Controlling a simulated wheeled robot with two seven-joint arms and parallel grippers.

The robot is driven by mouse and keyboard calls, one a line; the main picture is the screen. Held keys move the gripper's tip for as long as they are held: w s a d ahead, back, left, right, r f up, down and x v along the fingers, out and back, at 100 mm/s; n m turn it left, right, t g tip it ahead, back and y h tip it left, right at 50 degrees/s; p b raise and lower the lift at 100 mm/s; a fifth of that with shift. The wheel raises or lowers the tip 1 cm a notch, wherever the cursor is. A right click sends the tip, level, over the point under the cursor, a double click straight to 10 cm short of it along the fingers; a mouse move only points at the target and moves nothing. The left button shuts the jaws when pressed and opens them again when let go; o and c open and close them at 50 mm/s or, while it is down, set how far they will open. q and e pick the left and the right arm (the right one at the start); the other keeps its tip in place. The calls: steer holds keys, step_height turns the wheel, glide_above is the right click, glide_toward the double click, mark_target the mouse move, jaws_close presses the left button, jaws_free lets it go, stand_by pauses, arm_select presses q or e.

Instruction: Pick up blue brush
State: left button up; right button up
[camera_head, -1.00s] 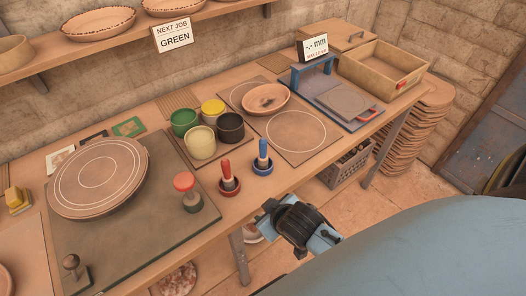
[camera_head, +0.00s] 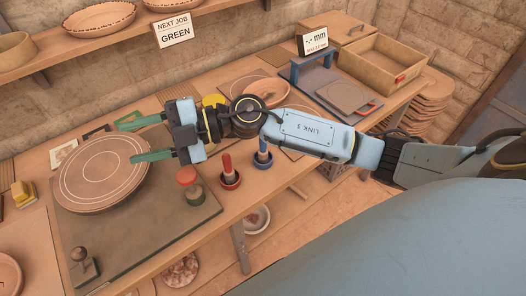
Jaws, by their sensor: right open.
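The blue brush (camera_head: 264,147) stands upright in a small blue dish (camera_head: 262,166) near the table's front edge, just below my right forearm in the picture. Its top is close to or partly behind the arm. My right gripper (camera_head: 130,140) has long green fingers spread apart with nothing between them. It reaches to the left, well away from the brush, and overlaps the edge of the round wheel disc (camera_head: 100,172) in the picture. My left gripper is not in view.
A red brush (camera_head: 227,163) in a red dish stands left of the blue one. A red-topped knob (camera_head: 187,176) sits on the dark board. The yellow pot (camera_head: 214,100) shows behind my arm, which hides most other pots. A wooden tray (camera_head: 372,82) stands at the back right.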

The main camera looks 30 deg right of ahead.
steer(key=d+f+n+g+h, duration=0.3)
steer(key=d+f+g+h, duration=0.1)
steer(key=d+f+h, duration=0.15)
steer(key=m+h, duration=0.3)
steer(key=h, duration=0.9)
glide_above(263, 148)
step_height(263, 148, down, 2)
steer(key=shift+g, duration=0.4)
steer(key=f, duration=0.5)
steer(key=f+p, duration=0.1)
steer(key=f, duration=0.1)
steer(key=shift+w+d+f, duration=0.15)
steer(key=shift+w+d, duration=0.1)
steer(key=shift+d, duration=0.1)
steer(key=shift+w+f+p, duration=0.2)
steer(key=shift+f+p, duration=0.25)
steer(key=shift+f, duration=2.65)
jaws_close()
